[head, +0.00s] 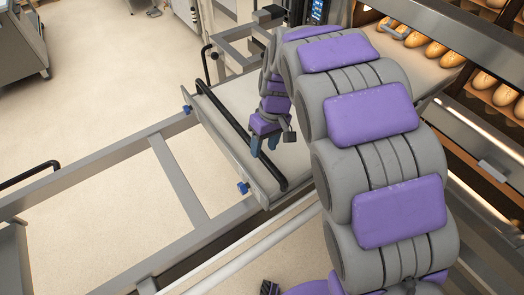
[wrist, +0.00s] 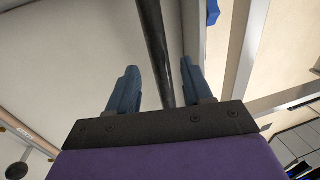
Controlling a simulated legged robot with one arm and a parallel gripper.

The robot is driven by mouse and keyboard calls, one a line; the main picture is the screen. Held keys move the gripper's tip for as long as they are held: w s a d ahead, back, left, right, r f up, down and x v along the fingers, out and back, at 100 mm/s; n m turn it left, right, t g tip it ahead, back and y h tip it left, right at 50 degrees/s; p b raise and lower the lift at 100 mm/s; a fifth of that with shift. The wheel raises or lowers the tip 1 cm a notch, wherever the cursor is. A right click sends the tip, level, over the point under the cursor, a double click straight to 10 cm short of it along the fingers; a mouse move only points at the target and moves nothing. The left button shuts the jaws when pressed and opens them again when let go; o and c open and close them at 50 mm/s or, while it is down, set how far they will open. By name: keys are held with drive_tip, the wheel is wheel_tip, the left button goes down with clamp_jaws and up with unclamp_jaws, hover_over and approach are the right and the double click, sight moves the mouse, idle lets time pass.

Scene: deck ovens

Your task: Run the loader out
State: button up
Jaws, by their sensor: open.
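The loader (head: 228,138) is a pale flat bed in a grey metal frame, in front of the deck ovens. A black bar handle (head: 228,120) runs along its near end. My gripper (head: 264,143) is at this handle, near the middle of the bar. In the wrist view my gripper (wrist: 164,88) is open, with one blue finger on each side of the black bar (wrist: 153,40). The bar passes between the fingers, and a gap shows on both sides. My purple and grey arm hides part of the loader's right side in the head view.
Oven decks with loaves (head: 420,42) stand at the upper right. A grey rail frame (head: 150,140) extends left from the loader, with open floor between its bars. Blue knobs (head: 243,187) sit at the loader's end corners. A metal cabinet (head: 22,45) stands at the upper left.

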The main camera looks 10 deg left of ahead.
drive_tip(key=shift+s+a+f, duration=0.1)
drive_tip(key=shift+s+f, duration=0.05)
drive_tip(key=shift+f, duration=0.5)
drive_tip(key=shift+s+f, duration=0.1)
drive_tip(key=shift+f, duration=0.5)
drive_tip(key=shift+c, duration=0.2)
clamp_jaws()
